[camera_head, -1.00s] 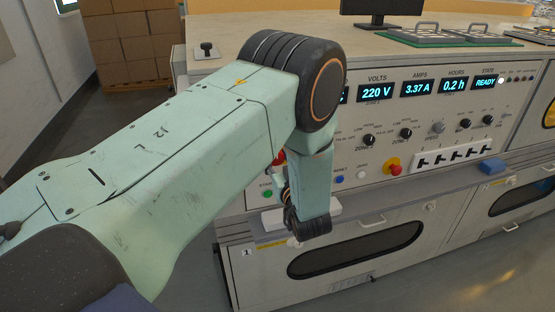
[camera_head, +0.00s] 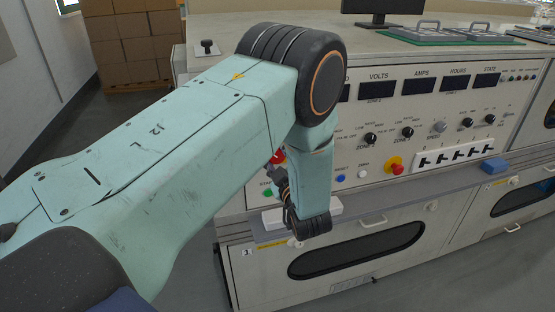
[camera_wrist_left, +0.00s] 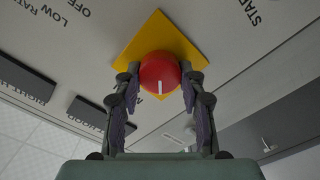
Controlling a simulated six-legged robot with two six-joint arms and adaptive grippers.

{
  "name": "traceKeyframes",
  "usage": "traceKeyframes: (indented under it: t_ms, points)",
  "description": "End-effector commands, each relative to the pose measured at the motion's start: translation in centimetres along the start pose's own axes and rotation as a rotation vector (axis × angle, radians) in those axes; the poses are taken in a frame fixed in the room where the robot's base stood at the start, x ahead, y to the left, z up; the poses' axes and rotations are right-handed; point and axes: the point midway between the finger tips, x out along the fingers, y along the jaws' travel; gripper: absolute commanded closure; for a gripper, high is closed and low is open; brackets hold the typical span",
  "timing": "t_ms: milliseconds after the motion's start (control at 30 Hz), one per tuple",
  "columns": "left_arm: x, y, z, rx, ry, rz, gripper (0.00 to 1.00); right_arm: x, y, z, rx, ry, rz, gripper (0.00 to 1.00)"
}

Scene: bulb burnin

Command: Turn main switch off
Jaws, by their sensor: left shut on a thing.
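The main switch is a red round knob (camera_wrist_left: 160,74) with a white mark on a yellow diamond plate (camera_wrist_left: 145,38), seen in the left wrist view. My left gripper (camera_wrist_left: 160,80) has its two fingers closed on opposite sides of the knob. In the head view my left arm hides most of the switch, and only a bit of red (camera_head: 277,156) shows beside the arm. The panel displays (camera_head: 377,90) are dark. My right gripper is in neither view.
A red emergency button on yellow (camera_head: 395,167) and a row of black toggles (camera_head: 455,156) sit right of my arm. Black knobs (camera_head: 370,139) are above. A blue block (camera_head: 494,165) rests on the ledge. Boxes (camera_head: 135,45) stand at the back left.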

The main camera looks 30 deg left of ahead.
Motion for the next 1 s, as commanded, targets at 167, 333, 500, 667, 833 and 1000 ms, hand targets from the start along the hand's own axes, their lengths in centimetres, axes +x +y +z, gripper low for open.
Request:
traceKeyframes:
  t_ms: [167,333,500,667,833,1000]
  points:
    - [-0.1,-0.4,0.2,-0.161,-0.003,-0.004,0.91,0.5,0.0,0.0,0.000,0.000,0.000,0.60]
    - [-0.1,-0.5,0.2,-0.322,-0.002,-0.005,0.91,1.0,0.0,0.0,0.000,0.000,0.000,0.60]
    - [-0.1,-0.6,0.2,-0.473,-0.002,-0.005,0.91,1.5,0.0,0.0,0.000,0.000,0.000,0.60]
    - [-0.2,-0.7,0.3,-0.595,-0.002,-0.007,0.91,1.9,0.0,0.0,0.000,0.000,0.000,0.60]
    - [-0.2,-0.8,0.3,-0.696,-0.002,-0.008,0.91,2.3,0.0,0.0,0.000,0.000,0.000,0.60]
    - [-0.2,-0.8,0.3,-0.762,-0.003,-0.010,0.91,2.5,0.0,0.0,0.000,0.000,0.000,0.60]
